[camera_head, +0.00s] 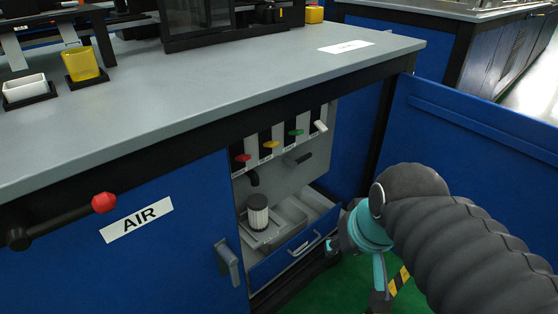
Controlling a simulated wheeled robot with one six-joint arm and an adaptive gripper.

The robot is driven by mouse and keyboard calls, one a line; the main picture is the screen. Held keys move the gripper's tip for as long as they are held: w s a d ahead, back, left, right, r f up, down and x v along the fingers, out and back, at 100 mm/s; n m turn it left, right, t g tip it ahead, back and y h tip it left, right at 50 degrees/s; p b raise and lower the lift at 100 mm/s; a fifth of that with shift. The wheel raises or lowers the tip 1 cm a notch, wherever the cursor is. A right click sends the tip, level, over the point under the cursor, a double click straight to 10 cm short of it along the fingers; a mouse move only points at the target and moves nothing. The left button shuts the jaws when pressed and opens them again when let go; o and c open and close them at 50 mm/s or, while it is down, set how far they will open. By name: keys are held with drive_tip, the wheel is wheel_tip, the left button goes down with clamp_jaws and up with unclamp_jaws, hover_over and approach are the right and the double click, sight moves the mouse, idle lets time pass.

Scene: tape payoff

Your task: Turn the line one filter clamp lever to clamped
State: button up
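Inside the open cabinet, a pleated white filter with a dark cap (257,212) stands upright on a grey tray (290,217). A dark lever (300,160) sticks out from the grey back panel to the upper right of the filter; I cannot tell whether this is the line one clamp lever or which setting it is in. A short dark elbow pipe (253,177) is above the filter. My gripper (334,246) is right of the drawer front, outside the cabinet, apart from the filter and dark lever. Its fingers are too small and partly hidden to read.
Red (243,158), yellow (271,144), green (296,132) and white (321,126) handles line the panel top. A blue drawer (290,254) is pulled partly out. The open blue door (465,140) stands at right. A red-knobbed AIR lever (104,202) juts out at left.

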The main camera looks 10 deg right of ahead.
drive_tip(key=w+a+f+m+g+y+p, duration=0.1)
drive_tip(key=w+a+g+y+p, duration=0.2)
drive_tip(key=w+y, duration=0.5)
drive_tip(key=m+t+y+p, duration=0.2)
drive_tip(key=m+t+y, duration=0.3)
drive_tip(key=t+y, duration=0.25)
approach(307, 158)
drive_tip(key=shift+h, duration=0.35)
drive_tip(key=x, duration=0.5)
drive_tip(key=p+x, duration=0.1)
drive_tip(key=x, duration=0.4)
drive_tip(key=shift+a+r, duration=0.2)
drive_tip(key=shift+a, duration=0.2)
clamp_jaws()
